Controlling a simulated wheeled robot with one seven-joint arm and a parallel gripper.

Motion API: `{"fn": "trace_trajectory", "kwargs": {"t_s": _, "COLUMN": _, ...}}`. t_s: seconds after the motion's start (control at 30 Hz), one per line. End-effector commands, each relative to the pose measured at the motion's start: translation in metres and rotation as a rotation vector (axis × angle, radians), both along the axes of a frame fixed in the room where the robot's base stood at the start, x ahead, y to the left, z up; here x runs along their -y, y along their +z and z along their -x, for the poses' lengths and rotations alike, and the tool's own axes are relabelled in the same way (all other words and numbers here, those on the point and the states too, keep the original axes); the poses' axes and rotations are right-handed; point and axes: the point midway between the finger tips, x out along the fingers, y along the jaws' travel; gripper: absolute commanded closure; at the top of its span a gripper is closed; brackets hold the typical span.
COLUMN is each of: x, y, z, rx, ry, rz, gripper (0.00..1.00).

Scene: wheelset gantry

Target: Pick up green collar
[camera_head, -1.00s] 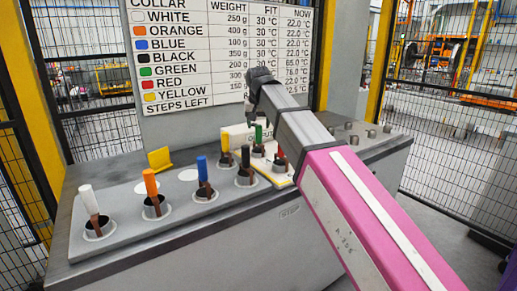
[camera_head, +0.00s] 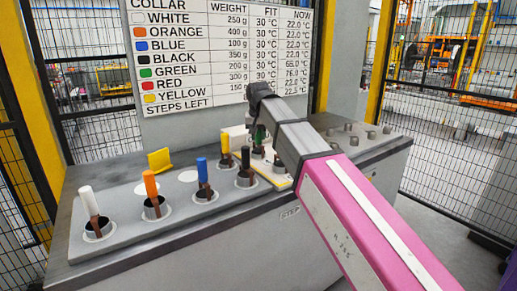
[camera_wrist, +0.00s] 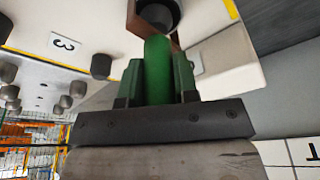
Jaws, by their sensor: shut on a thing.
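The green collar (camera_wrist: 157,70) is a green cylinder between the two fingers of my gripper (camera_wrist: 158,78) in the wrist view. The fingers are shut on it. Its far end meets a dark round socket (camera_wrist: 158,12) with a brown edge; I cannot tell whether it is clear of it. In the head view the green collar (camera_head: 259,134) stands upright at the back of the row, mostly covered by my gripper (camera_head: 260,128), which points down from above.
White (camera_head: 88,201), orange (camera_head: 150,183), blue (camera_head: 202,168) and black (camera_head: 245,156) collars stand in holders on the grey bench (camera_head: 130,222). A yellow one (camera_head: 225,143) stands close left. A board (camera_head: 190,60) lists collars. A yellow bracket (camera_head: 159,160) sits behind.

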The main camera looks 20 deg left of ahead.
Motion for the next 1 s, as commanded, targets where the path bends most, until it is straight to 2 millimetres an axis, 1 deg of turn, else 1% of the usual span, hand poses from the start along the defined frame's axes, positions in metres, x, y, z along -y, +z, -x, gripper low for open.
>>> {"fn": "trace_trajectory", "kwargs": {"t_s": 0.17, "x": 0.0, "y": 0.002, "z": 0.0, "rx": 0.001, "ry": 0.0, "rz": 0.0, "gripper": 1.0}}
{"fn": "trace_trajectory", "kwargs": {"t_s": 0.27, "x": -0.001, "y": 0.008, "z": -0.001, "rx": 0.001, "ry": 0.0, "rz": 0.0, "gripper": 1.0}}
{"fn": "trace_trajectory", "kwargs": {"t_s": 0.37, "x": -0.001, "y": 0.021, "z": -0.001, "rx": 0.003, "ry": 0.0, "rz": -0.002, "gripper": 1.0}}
{"fn": "trace_trajectory", "kwargs": {"t_s": 0.47, "x": -0.001, "y": 0.04, "z": -0.002, "rx": 0.002, "ry": 0.0, "rz": -0.002, "gripper": 1.0}}
{"fn": "trace_trajectory", "kwargs": {"t_s": 0.5, "x": -0.006, "y": 0.047, "z": -0.002, "rx": 0.003, "ry": 0.001, "rz": -0.002, "gripper": 1.0}}
{"fn": "trace_trajectory", "kwargs": {"t_s": 0.6, "x": -0.032, "y": 0.06, "z": -0.004, "rx": 0.002, "ry": 0.003, "rz": -0.002, "gripper": 1.0}}
{"fn": "trace_trajectory", "kwargs": {"t_s": 0.8, "x": -0.074, "y": 0.084, "z": -0.004, "rx": 0.001, "ry": 0.003, "rz": 0.0, "gripper": 1.0}}
{"fn": "trace_trajectory", "kwargs": {"t_s": 1.0, "x": -0.102, "y": 0.102, "z": -0.004, "rx": 0.001, "ry": 0.002, "rz": 0.0, "gripper": 1.0}}
